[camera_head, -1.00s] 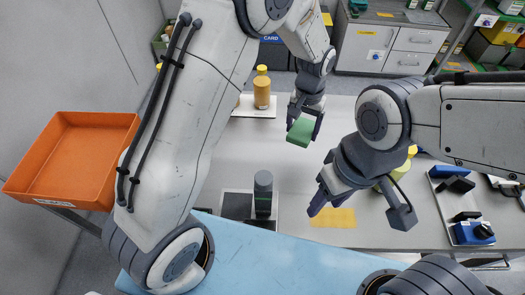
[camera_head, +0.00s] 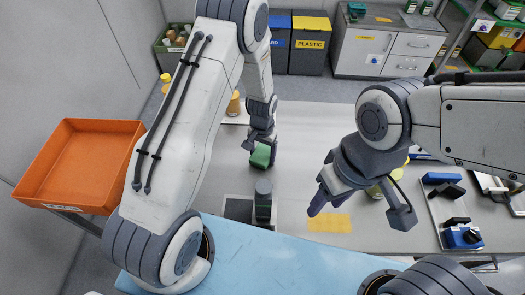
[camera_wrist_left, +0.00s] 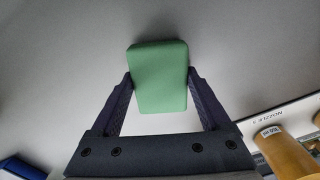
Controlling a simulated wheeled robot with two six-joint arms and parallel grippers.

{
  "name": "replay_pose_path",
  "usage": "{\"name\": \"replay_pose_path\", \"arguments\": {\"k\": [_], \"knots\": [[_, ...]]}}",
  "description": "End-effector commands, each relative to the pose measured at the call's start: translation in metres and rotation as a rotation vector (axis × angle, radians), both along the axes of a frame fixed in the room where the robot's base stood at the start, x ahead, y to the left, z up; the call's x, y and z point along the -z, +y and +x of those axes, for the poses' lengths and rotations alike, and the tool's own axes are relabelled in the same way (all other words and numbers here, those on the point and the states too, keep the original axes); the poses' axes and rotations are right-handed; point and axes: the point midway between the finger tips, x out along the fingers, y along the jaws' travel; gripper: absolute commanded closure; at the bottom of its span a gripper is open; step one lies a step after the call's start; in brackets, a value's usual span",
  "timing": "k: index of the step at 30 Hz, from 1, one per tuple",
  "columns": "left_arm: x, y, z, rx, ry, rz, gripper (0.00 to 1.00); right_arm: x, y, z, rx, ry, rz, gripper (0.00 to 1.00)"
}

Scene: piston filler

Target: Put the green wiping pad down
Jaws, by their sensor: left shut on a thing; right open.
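The green wiping pad (camera_head: 261,156) is held in my left gripper (camera_head: 262,147), low over the grey table, behind the dark cylinder. In the left wrist view the pad (camera_wrist_left: 158,77) sits between the two fingertips (camera_wrist_left: 160,82), with a finger against each side. Bare grey surface shows around it; I cannot tell whether the pad touches the table. My right gripper (camera_head: 325,198) is open and empty, above the table to the right, near a flat yellow sheet (camera_head: 330,223).
A dark cylinder (camera_head: 263,199) stands at the table's front. An orange bin (camera_head: 80,166) is at left. Blue items (camera_head: 462,236) lie at right. The table's middle is clear.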

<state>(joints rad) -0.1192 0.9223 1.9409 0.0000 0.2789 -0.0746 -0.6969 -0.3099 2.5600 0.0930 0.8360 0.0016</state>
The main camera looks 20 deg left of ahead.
Motion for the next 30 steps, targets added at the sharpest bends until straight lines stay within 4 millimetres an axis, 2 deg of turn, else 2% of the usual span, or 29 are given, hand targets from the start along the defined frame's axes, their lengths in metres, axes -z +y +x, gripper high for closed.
{"name": "replay_pose_path", "arguments": {"k": [12, 13, 14, 23, 26, 30], "knots": [[0.008, 0.000, 0.000, 0.000, -0.001, 0.000, 0.80, 0.003, 0.000, 0.000, 0.000, 0.000, 0.000, 0.50], [0.007, 0.000, 0.000, 0.000, -0.001, 0.000, 0.12, 0.002, 0.000, 0.000, 0.000, 0.000, 0.000, 0.50], [0.006, 0.000, 0.000, 0.000, -0.001, 0.000, 0.01, 0.001, 0.000, 0.000, 0.000, 0.000, 0.000, 0.50], [0.004, 0.000, 0.000, 0.000, 0.000, 0.000, 0.00, 0.000, 0.000, 0.000, 0.000, 0.000, 0.000, 0.50], [-0.001, -0.001, 0.001, 0.000, -0.003, -0.001, 0.00, 0.001, 0.000, 0.000, 0.000, 0.000, 0.000, 0.50], [-0.021, -0.001, 0.002, 0.000, -0.007, 0.000, 0.00, 0.008, 0.000, 0.000, 0.000, 0.000, 0.000, 0.50]]}}
